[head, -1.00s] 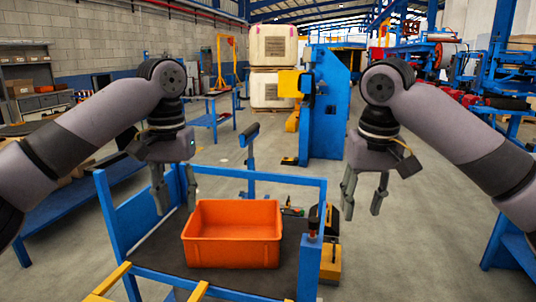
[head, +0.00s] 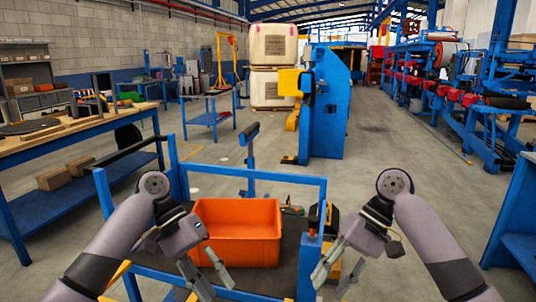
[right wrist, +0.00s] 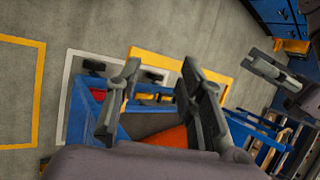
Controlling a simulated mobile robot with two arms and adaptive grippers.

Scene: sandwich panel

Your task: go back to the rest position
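My left gripper (head: 206,276) is in the lower left of the head view, in front of the left part of the orange bin (head: 238,222). Its fingers are spread with nothing between them. My right gripper (head: 334,276) is in the lower right of the head view, to the right of the bin and apart from it. Its fingers are spread and empty, and they also show apart in the right wrist view (right wrist: 160,95). My left arm hides part of the bin's left side.
The bin sits on a dark platform with a blue frame (head: 255,177). A workbench (head: 75,140) with boxes stands at the left. A blue machine (head: 328,110) stands behind.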

